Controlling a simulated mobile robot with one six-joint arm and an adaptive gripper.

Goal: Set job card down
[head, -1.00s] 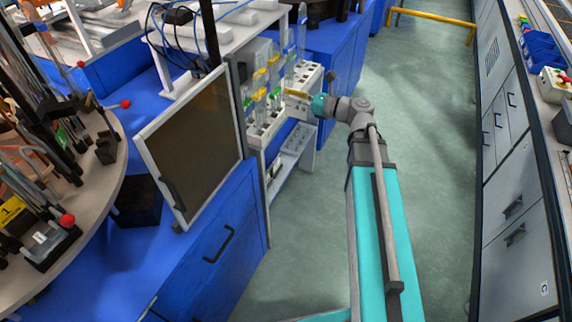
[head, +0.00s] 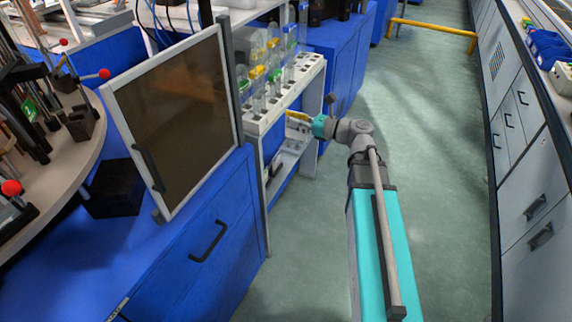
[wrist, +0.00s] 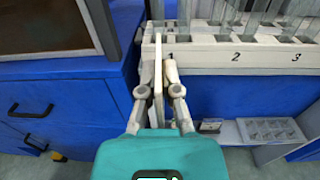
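My gripper (wrist: 160,85) is shut on a thin pale card (wrist: 158,95), held edge-on between the two fingers; I take it to be the job card. Its face does not show in the wrist view. In the head view my gripper (head: 305,122) is beside the tube rack, a little below its top, and a yellowish strip shows at its tip. The numbered white rack (head: 290,92) stands just ahead of my fingers; whether the card touches it I cannot tell.
A lower white shelf (wrist: 225,132) sits below the rack, with a grey tray with round hollows (wrist: 272,130) and a small item (wrist: 210,125) on it. A dark framed panel (head: 180,120) stands left on the blue bench. The floor at right is clear.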

